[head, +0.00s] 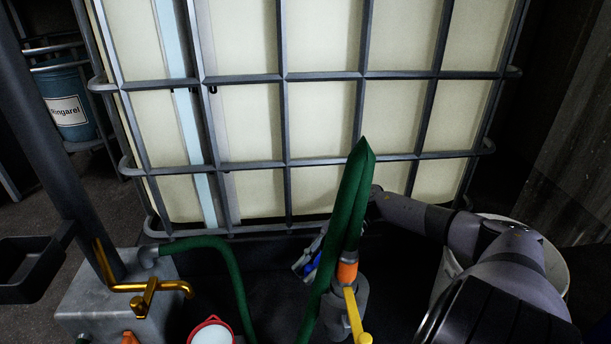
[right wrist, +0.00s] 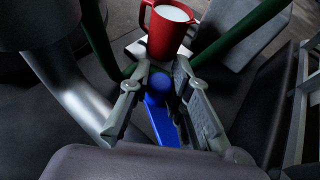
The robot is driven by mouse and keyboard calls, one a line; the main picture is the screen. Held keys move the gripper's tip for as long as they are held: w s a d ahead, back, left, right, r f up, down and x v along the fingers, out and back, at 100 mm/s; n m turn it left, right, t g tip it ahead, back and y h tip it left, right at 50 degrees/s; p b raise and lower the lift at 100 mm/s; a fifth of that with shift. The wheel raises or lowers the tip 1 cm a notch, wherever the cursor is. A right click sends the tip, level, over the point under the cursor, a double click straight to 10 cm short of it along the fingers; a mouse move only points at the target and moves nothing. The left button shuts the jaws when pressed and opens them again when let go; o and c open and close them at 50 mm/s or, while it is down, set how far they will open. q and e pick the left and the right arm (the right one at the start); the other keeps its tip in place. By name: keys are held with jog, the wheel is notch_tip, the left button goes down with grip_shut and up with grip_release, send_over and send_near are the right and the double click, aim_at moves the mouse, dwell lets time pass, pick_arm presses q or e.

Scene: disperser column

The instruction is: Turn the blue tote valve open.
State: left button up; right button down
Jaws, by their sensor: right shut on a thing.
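The blue tote valve handle (right wrist: 163,123) shows in the right wrist view between the fingers of my right gripper (right wrist: 160,88). The gripper is shut on it near the handle's round end. In the head view, a little of the blue handle (head: 313,262) shows low in front of the caged tote (head: 322,115). There my right gripper (head: 305,264) is partly hidden behind the green hose. The tote's pale plastic body sits inside a grey metal cage. The valve body behind the handle is mostly hidden. My left gripper is not in view.
A green hose (head: 347,205) rises in front of the tote, beside an orange collar (head: 347,272) and yellow lever (head: 355,315). A red jug (right wrist: 167,30) with white contents stands near. A metal block (head: 125,300) with a brass tap is at left; a pale bin (head: 553,262) is at right.

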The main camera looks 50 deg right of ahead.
jog(key=c, duration=1.4)
grip_release()
jog(key=shift+c, duration=0.2)
notch_tip(320, 180, up, 10)
